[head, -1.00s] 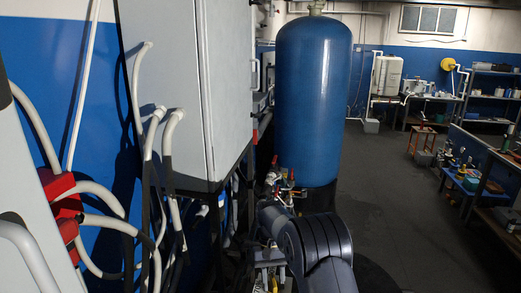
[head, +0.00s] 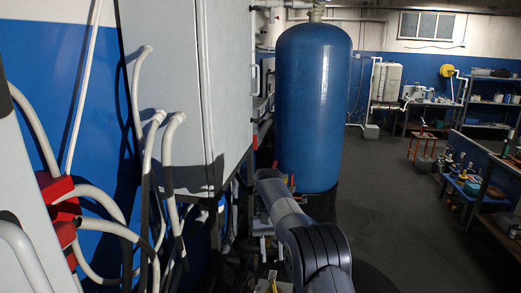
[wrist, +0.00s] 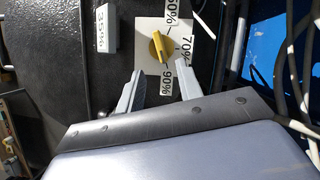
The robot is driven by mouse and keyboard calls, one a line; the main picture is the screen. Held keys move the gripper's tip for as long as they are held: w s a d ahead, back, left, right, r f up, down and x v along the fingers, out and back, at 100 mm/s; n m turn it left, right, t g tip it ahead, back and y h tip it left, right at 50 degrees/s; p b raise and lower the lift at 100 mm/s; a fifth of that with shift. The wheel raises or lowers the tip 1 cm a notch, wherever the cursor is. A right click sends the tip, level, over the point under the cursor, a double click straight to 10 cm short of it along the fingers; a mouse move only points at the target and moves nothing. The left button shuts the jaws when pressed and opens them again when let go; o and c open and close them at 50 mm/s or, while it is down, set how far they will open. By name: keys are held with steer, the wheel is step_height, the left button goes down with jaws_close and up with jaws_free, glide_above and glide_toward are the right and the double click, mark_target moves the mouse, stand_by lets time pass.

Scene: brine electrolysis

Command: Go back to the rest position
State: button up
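My arm (head: 310,250) reaches forward beside the blue tank in the head view, its upper end turned away from the camera. My gripper (wrist: 160,71) shows in the wrist view with its two pale fingers spread apart and nothing between them. Just beyond the fingertips is a yellow knob (wrist: 158,46) on a white dial plate (wrist: 146,29) with percent labels; the fingers appear apart from the knob. The gripper's fingers cannot be made out in the head view.
A tall blue tank (head: 313,110) stands just beyond my arm. A grey cabinet (head: 165,90) with white pipes (head: 150,150) is close on the left. Open dark floor (head: 390,200) lies right of the tank, before a workbench (head: 485,190).

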mark_target(274, 286)
steer(key=p+x, duration=0.1)
steer(key=x, duration=0.9)
steer(key=shift+s+f, duration=0.1)
steer(key=shift+s, duration=0.15)
steer(key=shift+f+n+h, duration=0.15)
steer(key=shift+n+h, duration=0.15)
steer(key=shift+n, duration=0.6)
steer(key=n+h, duration=0.1)
steer(key=n, duration=0.1)
steer(key=n+t, duration=0.1)
steer(key=n, duration=0.1)
steer(key=shift+n+h+b, duration=0.3)
steer(key=shift+n+h, duration=0.1)
